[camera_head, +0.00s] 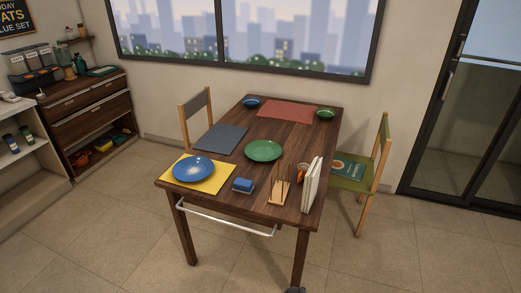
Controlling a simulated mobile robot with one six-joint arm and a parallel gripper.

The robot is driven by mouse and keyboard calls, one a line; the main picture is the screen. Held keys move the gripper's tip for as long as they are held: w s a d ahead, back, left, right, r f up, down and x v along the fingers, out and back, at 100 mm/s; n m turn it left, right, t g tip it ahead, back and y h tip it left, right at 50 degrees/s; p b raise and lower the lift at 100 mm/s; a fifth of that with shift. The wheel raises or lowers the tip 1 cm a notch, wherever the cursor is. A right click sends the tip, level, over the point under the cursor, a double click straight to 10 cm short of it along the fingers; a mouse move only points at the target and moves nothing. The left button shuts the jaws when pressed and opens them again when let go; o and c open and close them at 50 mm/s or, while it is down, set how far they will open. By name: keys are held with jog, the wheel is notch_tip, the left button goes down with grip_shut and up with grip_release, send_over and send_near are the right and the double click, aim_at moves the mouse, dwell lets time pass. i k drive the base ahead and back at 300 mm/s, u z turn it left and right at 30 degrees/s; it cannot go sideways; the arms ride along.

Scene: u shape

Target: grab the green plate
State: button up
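The green plate (264,150) lies flat on the dark wooden table (225,155), right of the grey placemat and near the middle of the tabletop. Nothing covers it and it looks empty. A smaller green bowl or dish (326,114) sits at the table's far right corner. A small dark shape shows at the bottom edge of the picture, in front of the table, and may be part of my arm. No gripper fingers can be made out.
A blue plate (193,169) lies on a yellow placemat (228,176). Chairs stand left (196,112) and right (378,165). Floor in front is clear.

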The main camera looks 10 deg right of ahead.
aim_at(259, 151)
jog(key=i, duration=0.7)
jog(key=u, duration=0.25)
jog(key=k, duration=0.2)
jog(key=u, duration=3.1)
